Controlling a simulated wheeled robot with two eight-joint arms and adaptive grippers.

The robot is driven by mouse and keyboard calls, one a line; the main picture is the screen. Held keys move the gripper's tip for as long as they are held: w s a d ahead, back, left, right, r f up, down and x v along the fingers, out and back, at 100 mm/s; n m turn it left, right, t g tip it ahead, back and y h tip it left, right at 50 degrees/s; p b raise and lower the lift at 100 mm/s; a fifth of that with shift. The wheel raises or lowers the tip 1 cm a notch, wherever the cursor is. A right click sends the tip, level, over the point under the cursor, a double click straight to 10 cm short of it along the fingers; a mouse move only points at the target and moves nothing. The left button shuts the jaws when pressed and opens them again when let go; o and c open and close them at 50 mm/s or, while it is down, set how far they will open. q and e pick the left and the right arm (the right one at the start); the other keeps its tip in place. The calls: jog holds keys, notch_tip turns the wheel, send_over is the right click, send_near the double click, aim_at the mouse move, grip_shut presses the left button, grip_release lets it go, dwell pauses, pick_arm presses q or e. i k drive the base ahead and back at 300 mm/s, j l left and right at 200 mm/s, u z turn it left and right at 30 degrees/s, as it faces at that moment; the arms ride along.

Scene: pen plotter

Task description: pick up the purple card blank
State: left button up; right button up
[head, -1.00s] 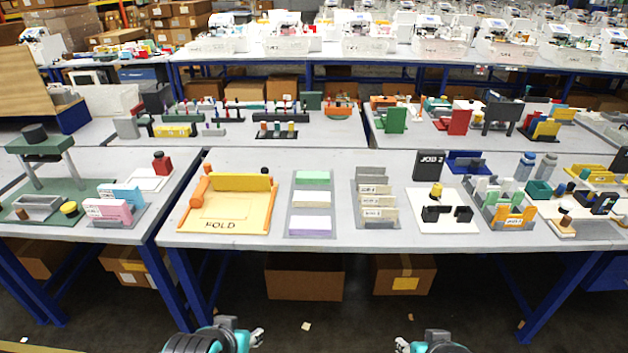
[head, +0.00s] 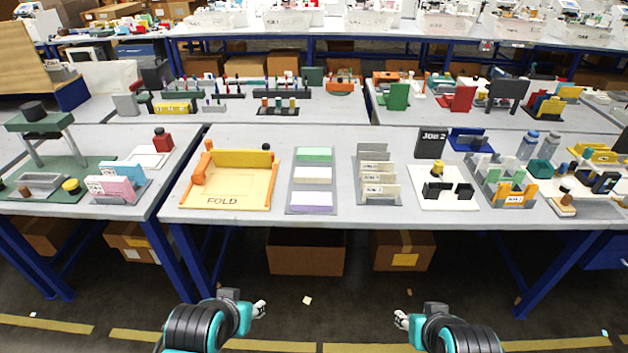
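The purple card blank (head: 312,202) lies in the front slot of a grey tray (head: 332,180) on the near table. A white blank (head: 313,175) lies in the middle slot and a green blank (head: 314,154) in the back slot. My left gripper (head: 262,309) is in front of the table, below and left of the tray, apart from everything. My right gripper (head: 399,318) is also in front of the table, below and right of the tray. Both are small in view, and their finger openings are hard to make out.
The tan FOLD board (head: 222,202) with orange arms stands left of the tray. A grey rack with upright JOB cards (head: 377,190) stands to its right. Cardboard boxes (head: 305,252) sit under the table.

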aim_at(301, 201)
jog(key=i+j+z, duration=0.2)
jog(key=i, duration=0.35)
jog(key=i+j+z, duration=0.25)
jog(key=i, duration=0.3)
jog(key=j, duration=0.1)
